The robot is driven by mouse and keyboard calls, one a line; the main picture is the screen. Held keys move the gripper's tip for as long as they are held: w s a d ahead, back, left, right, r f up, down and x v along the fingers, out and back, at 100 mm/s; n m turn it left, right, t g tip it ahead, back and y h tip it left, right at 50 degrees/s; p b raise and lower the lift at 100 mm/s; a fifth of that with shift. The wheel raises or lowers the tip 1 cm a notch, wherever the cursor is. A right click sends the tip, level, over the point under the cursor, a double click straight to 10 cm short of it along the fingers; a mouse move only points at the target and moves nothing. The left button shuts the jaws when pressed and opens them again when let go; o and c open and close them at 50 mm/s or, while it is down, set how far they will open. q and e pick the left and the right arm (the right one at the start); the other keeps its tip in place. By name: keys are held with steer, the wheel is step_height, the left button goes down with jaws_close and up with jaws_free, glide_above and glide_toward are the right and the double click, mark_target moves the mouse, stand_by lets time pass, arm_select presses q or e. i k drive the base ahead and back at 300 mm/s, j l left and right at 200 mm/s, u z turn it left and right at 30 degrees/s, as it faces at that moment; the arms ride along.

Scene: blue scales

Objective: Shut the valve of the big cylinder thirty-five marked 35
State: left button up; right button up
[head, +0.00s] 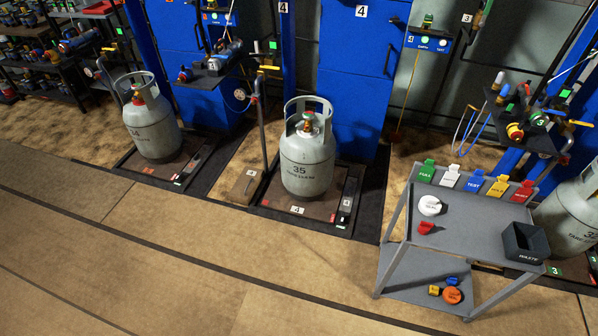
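The big grey cylinder marked 35 (307,160) stands upright on the scale plate (296,209) labelled 4, in the middle of the head view. Whether the valve is open or shut is too small to tell. Nothing is seen touching the valve. Neither of my grippers is in view.
A grey trolley (455,225) with coloured tags, a white cap, a red piece and a dark waste bin (525,242) stands at the right. Other grey cylinders stand left (152,125) and far right (572,215). Blue cabinets (358,95) rise behind. The front floor is clear.

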mark_target(308, 115)
steer(key=i+z, duration=0.1)
steer(key=i, duration=0.4)
steer(key=i+j+z, duration=0.1)
steer(key=i, duration=0.4)
